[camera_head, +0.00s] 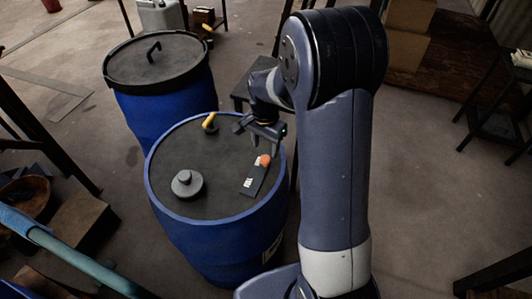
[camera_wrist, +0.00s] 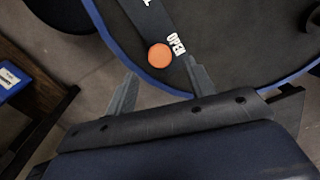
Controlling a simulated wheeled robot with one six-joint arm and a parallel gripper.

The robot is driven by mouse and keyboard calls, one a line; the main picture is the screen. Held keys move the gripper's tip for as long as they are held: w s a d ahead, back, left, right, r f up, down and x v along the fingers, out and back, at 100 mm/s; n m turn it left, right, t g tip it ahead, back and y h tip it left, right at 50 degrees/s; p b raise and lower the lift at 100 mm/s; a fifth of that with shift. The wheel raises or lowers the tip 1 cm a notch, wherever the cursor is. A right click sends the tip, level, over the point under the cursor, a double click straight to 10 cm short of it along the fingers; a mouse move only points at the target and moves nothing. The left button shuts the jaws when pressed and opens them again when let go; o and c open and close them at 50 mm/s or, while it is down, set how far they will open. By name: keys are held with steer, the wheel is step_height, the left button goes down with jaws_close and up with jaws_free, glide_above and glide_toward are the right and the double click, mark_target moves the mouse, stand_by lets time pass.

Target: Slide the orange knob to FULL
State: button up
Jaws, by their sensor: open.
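The orange knob (camera_head: 263,160) sits at one end of a dark slide plate (camera_head: 257,176) on the lid of a blue vat (camera_head: 215,240). In the wrist view the round knob (camera_wrist: 160,56) is beside a white label that seems to read OPEN (camera_wrist: 176,45). Another white label (camera_head: 248,182) lies toward the plate's other end; in the wrist view it is mostly cut off. My gripper (camera_head: 267,142) is open and empty above that end of the plate. In the wrist view the knob appears between and just beyond its fingertips (camera_wrist: 160,68), with no clear contact.
A grey round knob (camera_head: 187,184) and a yellow-and-black handle (camera_head: 210,122) also stand on the lid. A second blue vat (camera_head: 160,90) with a dark lid is behind left. A dark-framed stand (camera_head: 502,105) is at right; open floor lies between.

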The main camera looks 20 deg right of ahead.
mark_target(265, 159)
steer(key=shift+f, duration=2.3)
jaws_close()
steer(key=shift+s+a, duration=0.1)
